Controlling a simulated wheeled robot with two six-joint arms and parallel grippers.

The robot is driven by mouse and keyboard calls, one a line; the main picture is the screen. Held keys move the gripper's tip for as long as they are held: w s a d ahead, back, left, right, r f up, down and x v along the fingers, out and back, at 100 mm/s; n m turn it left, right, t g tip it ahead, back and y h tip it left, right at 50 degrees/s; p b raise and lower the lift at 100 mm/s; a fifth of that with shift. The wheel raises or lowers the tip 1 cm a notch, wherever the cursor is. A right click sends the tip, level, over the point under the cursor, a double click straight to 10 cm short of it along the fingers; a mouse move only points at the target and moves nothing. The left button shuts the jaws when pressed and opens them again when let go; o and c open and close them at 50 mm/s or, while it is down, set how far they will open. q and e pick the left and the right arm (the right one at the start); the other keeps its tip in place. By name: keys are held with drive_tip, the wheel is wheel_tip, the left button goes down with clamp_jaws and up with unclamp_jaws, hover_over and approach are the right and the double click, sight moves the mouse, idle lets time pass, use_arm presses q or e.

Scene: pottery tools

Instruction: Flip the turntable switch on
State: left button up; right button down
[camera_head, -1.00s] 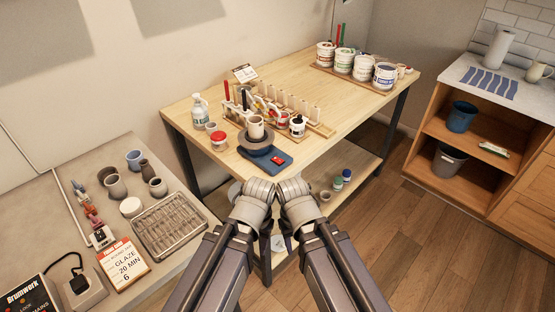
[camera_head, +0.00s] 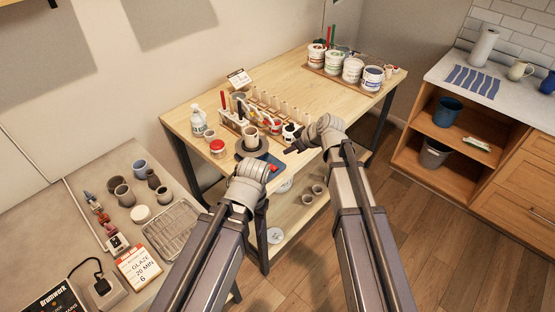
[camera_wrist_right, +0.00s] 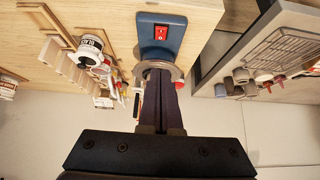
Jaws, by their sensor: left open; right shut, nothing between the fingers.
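The turntable has a dark round plate (camera_head: 252,148) with a cup (camera_head: 251,133) on it, and a blue base at the table's front edge. The blue base (camera_wrist_right: 160,50) shows in the right wrist view with a red rocker switch (camera_wrist_right: 161,31) on it. My right gripper (camera_head: 288,150) is shut and empty, just right of the base in the head view; in the wrist view its dark fingers (camera_wrist_right: 160,80) point toward the switch, with no clear contact. My left gripper (camera_head: 250,170) is open, in front of the turntable; its fingers are mostly hidden.
A red-lidded jar (camera_head: 217,147), a white bottle (camera_head: 198,122) and a tool rack (camera_head: 232,121) stand close to the turntable. Labelled tubs (camera_head: 334,62) stand at the table's far end. The table middle (camera_head: 275,80) is clear. A grey side table (camera_head: 85,170) with pots is at left.

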drive_tip(key=shift+w, duration=0.1)
idle(0.3)
drive_tip(key=b, duration=0.8)
hover_over(273, 167)
drive_tip(key=s+d, duration=0.1)
drive_tip(key=d, duration=0.1)
drive_tip(key=f, duration=0.8)
drive_tip(key=shift+s+a+f, duration=0.1)
drive_tip(key=shift+s+a, duration=0.1)
drive_tip(key=shift+a, duration=0.05)
wheel_tip(273, 167, down, 2)
drive_tip(key=b, duration=0.2)
drive_tip(key=shift+s+f+b, duration=0.1)
drive_tip(key=shift+f+b, duration=0.05)
drive_tip(key=shift+b, duration=0.15)
drive_tip(key=shift+s+d+f+b, duration=0.1)
drive_tip(key=shift+f+b, duration=0.6)
